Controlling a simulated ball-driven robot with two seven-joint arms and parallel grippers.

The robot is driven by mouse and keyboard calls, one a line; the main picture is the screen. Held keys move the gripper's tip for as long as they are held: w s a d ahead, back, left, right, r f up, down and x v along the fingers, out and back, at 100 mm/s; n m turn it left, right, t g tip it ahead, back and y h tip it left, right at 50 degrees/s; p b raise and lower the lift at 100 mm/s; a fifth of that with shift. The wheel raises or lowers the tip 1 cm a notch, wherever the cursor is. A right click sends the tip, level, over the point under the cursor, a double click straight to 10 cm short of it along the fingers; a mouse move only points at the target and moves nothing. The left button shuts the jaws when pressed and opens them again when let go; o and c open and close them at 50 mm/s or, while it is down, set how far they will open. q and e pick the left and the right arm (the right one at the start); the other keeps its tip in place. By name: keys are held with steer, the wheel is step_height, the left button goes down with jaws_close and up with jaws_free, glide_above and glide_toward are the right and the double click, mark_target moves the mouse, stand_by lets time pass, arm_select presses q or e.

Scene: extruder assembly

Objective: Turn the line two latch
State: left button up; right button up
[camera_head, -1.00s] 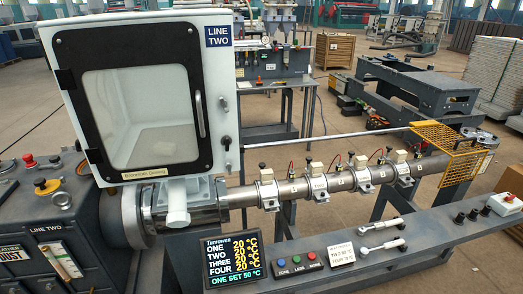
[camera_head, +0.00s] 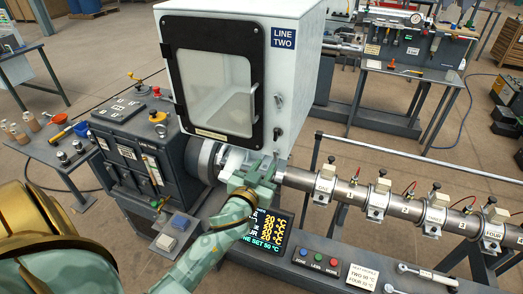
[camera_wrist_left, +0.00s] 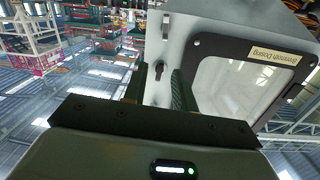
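The line two cabinet (camera_head: 300,75) is a white box with a black-framed window door (camera_head: 210,75) and a blue LINE TWO label. Its small dark latch (camera_head: 277,133) is on the white front, right of the door's lower edge. My left gripper (camera_head: 262,166) is just below the latch, fingers pointing up. In the left wrist view the latch (camera_wrist_left: 159,68) shows between and beyond the two fingers of the left gripper (camera_wrist_left: 160,82), which are apart with nothing between them. I cannot tell that either finger touches it. My right gripper is not in view.
A door handle (camera_head: 254,103) and a small round fitting (camera_head: 279,100) are near the latch. Below are the barrel (camera_head: 340,190) with its clamps and a lit temperature display (camera_head: 268,232), partly hidden by my left arm. A dark control cabinet (camera_head: 145,150) stands left.

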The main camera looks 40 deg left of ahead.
mark_target(275, 137)
arm_select(q)
steer(key=shift+t, duration=0.4)
steer(key=w+r, duration=0.1)
steer(key=w, duration=0.1)
steer(key=w+a+r+b, duration=0.1)
steer(key=w, duration=0.2)
steer(key=w+a+r, duration=0.1)
steer(key=w, duration=0.2)
steer(key=shift+a+r, duration=0.15)
steer(key=shift+r, duration=0.15)
steer(key=shift+y, duration=0.3)
jaws_close()
